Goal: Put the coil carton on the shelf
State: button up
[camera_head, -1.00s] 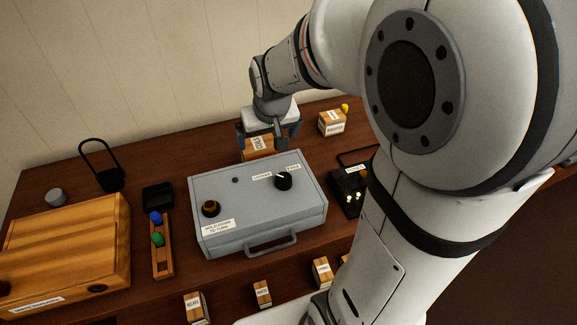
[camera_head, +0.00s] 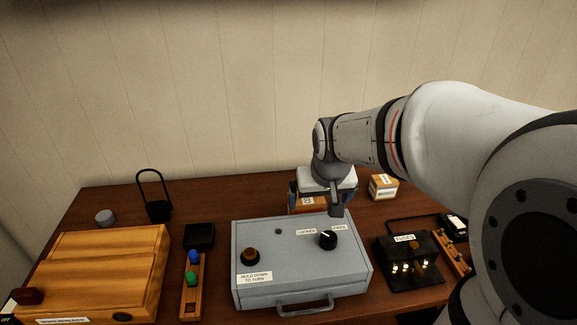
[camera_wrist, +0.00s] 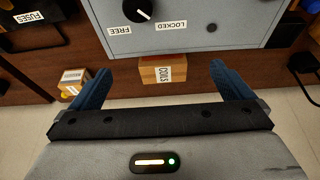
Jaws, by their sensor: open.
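The coil carton (camera_wrist: 163,70) is a small wooden-brown box with a white COILS label. In the wrist view it lies ahead, between the lines of my two blue fingers. In the head view the carton (camera_head: 306,204) shows only partly, behind the grey box and under my wrist, at the back of the table. My gripper (camera_head: 322,197) is open around or just above it; it also shows in the wrist view (camera_wrist: 159,68). I see clear gaps between both fingers and the carton there. No shelf can be made out in the current views.
The grey control box (camera_head: 300,268), with a knob (camera_head: 328,239) and front handle, stands right before the carton. Another small carton (camera_head: 383,187) is to the right. A fuse block (camera_head: 410,260), wooden case (camera_head: 95,270) and black-looped padlock shape (camera_head: 155,200) stand around.

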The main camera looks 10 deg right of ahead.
send_near(307, 200)
notch_tip(307, 200, down, 3)
jog(key=shift+r+b, duration=0.2)
jog(key=shift+b, duration=0.25)
jog(key=shift+w+a+f, duration=0.1)
jog(key=shift+w+f, duration=0.15)
jog(key=x, duration=0.6)
jog(key=shift+w+p, duration=0.25)
jog(key=shift+p, duration=0.15)
jog(key=shift+w+p+x, duration=0.1)
jog(key=shift+p+x, duration=0.2)
jog(key=shift+x, duration=1)
jog(key=shift+w+p+x, duration=0.15)
jog(key=shift+p+x, duration=0.15)
jog(key=shift+x, duration=1)
jog(key=shift+t, duration=0.3)
jog(key=shift+r, duration=0.15)
jog(key=c, duration=1.1)
